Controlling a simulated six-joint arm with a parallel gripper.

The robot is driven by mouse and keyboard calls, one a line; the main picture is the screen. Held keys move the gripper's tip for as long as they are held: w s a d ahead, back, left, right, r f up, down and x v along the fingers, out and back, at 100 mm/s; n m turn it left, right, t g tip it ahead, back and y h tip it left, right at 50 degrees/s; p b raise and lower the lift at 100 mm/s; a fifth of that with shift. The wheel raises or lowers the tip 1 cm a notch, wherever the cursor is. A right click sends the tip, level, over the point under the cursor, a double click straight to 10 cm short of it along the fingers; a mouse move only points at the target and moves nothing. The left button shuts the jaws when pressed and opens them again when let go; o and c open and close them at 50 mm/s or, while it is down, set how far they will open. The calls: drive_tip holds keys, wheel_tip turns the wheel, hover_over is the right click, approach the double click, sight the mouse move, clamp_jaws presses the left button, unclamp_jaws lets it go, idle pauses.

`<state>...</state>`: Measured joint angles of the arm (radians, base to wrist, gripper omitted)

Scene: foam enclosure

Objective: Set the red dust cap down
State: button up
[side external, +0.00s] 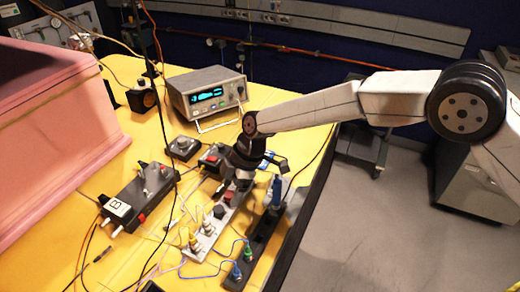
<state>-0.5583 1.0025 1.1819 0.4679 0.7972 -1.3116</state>
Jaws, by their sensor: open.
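My gripper (242,182) points down over the far end of a grey metal strip (207,238) on the yellow bench. Its jaws are open, though small and dark in this view. A small dull red round piece (229,197), which looks like the red dust cap, is on the strip just below and left of the jaws. I cannot tell whether the jaws touch it. A dark round knob or cap (219,211) sits nearer on the same strip, followed by yellow-topped connectors (193,238).
A black strip (262,238) with blue and green plugs runs along the bench's right edge. A black box marked B (138,197) lies left. A bench meter (206,93) stands behind, and a pink foam block (60,130) fills the left. Loose cables cross the bench.

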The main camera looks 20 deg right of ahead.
drive_tip(key=shift+a+f, duration=0.1)
drive_tip(key=shift+f, duration=0.2)
clamp_jaws()
idle(0.4)
